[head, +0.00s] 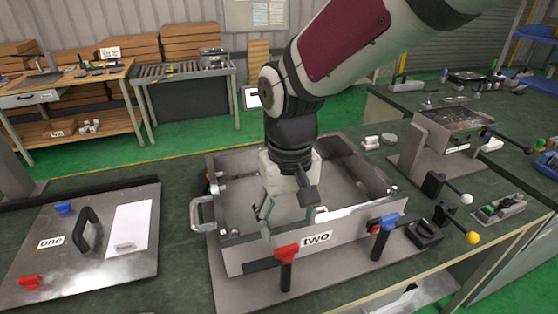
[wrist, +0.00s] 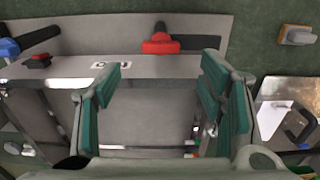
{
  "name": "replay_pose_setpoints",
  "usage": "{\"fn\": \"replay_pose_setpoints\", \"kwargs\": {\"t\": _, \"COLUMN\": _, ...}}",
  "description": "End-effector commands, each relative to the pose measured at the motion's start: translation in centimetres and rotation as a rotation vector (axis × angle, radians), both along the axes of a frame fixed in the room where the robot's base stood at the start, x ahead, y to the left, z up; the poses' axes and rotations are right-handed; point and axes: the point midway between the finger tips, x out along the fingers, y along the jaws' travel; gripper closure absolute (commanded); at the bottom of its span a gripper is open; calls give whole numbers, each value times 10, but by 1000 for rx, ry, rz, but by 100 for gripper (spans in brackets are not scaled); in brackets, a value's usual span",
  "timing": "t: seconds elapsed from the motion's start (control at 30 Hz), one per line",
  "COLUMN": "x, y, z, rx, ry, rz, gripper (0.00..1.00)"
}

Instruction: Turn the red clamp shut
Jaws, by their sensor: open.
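A red clamp (head: 287,252) with a black handle pointing down sits at the front wall of the metal box labelled "two" (head: 240,258). The gripper is apart from the red clamp. Another red clamp (head: 30,282) is on the plate labelled "one" (head: 130,265).
A blue clamp (head: 387,222) with a black handle is right of the red one on the box front. Black levers with white and yellow knobs (head: 472,237) stand at right.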

Motion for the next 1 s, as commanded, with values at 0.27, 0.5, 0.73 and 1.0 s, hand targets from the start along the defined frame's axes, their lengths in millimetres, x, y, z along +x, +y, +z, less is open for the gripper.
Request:
{"fn": "replay_pose_setpoints", "kwargs": {"t": 0.27, "x": -1, "y": 0, "z": -51, "rx": -1, "ry": 4, "rz": 1, "gripper": 37}}
{"fn": "replay_pose_setpoints", "kwargs": {"t": 0.5, "x": 0, "y": 0, "z": -72, "rx": 0, "ry": 1, "rz": 1, "gripper": 37}}
{"fn": "replay_pose_setpoints", "kwargs": {"t": 0.73, "x": 0, "y": 0, "z": -74, "rx": 0, "ry": -1, "rz": 1, "gripper": 37}}
{"fn": "replay_pose_setpoints", "kwargs": {"t": 1.0, "x": 0, "y": 0, "z": -74, "rx": 0, "ry": -1, "rz": 0, "gripper": 75}}
